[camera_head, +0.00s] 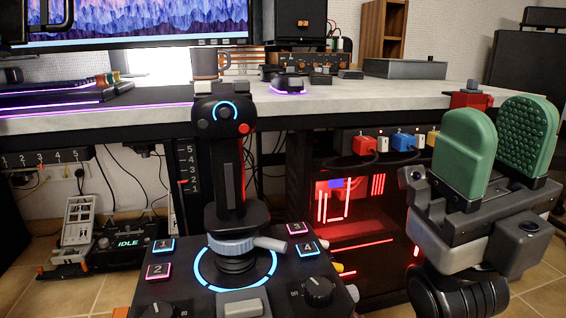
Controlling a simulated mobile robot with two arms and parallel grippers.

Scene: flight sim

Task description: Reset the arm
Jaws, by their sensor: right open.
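My right gripper (497,140) is at the right of the head view, with two green padded fingers standing upright and apart. It is open, and nothing shows between the fingers. My left gripper cannot be made out; a dark piece in the top left corner is too cropped to identify. A black joystick (230,165) with a blue-lit ring and a red button stands upright on a dark control panel (190,300) in the front middle. The right gripper is to the right of the joystick and apart from it.
The panel has numbered lit buttons (161,245) and a black knob (319,291). Behind it is a desk (400,92) with a mug (205,64) and a monitor (130,15). A red-lit computer case (350,205) stands below. A box labelled IDLE (128,243) is at lower left.

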